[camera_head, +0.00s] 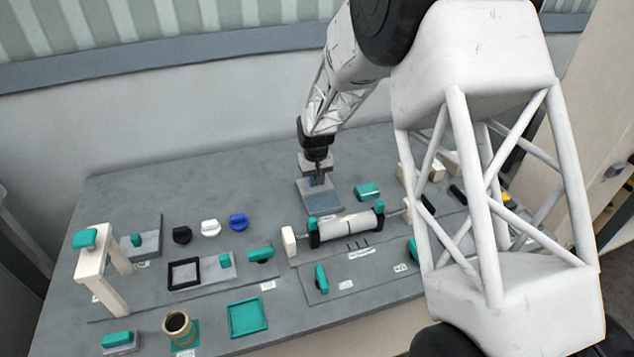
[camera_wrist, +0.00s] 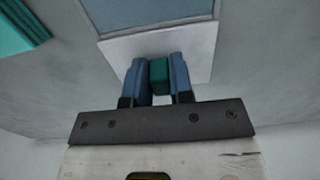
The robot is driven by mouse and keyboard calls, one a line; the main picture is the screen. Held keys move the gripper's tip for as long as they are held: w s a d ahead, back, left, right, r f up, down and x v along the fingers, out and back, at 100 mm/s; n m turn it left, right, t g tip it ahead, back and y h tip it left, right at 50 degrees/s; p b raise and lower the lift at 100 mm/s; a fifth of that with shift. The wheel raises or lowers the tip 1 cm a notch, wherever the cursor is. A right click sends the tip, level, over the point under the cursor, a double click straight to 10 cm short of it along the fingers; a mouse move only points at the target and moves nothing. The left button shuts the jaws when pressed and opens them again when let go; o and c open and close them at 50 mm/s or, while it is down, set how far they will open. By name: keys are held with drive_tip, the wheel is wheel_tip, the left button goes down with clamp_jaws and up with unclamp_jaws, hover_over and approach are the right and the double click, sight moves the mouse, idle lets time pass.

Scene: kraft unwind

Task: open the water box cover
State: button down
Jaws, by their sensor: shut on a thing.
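The water box (camera_head: 323,203) is a pale grey square block with a flat blue-grey panel on top, at the back middle of the table in the head view. In the wrist view, its pale rim (camera_wrist: 200,42) and the panel (camera_wrist: 150,10) fill the top middle. My gripper (camera_head: 317,181) points down at the box's far edge. In the wrist view, its blue fingers (camera_wrist: 158,75) are shut on a small teal handle (camera_wrist: 158,72) at the rim. I cannot tell whether the panel is the cover or the inside. The handle is mostly hidden in the head view.
A teal block (camera_head: 367,191) lies right of the box. A white roller (camera_head: 347,227) on dark holders stands in front. Black, white and blue knobs (camera_head: 210,228) sit to the left, and a white arch (camera_head: 103,265) stands farther left. My arm hides part of the table's right side.

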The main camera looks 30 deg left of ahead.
drive_tip(key=c, duration=1)
unclamp_jaws()
drive_tip(key=shift+r, duration=0.1)
drive_tip(key=shift+r, duration=3.85)
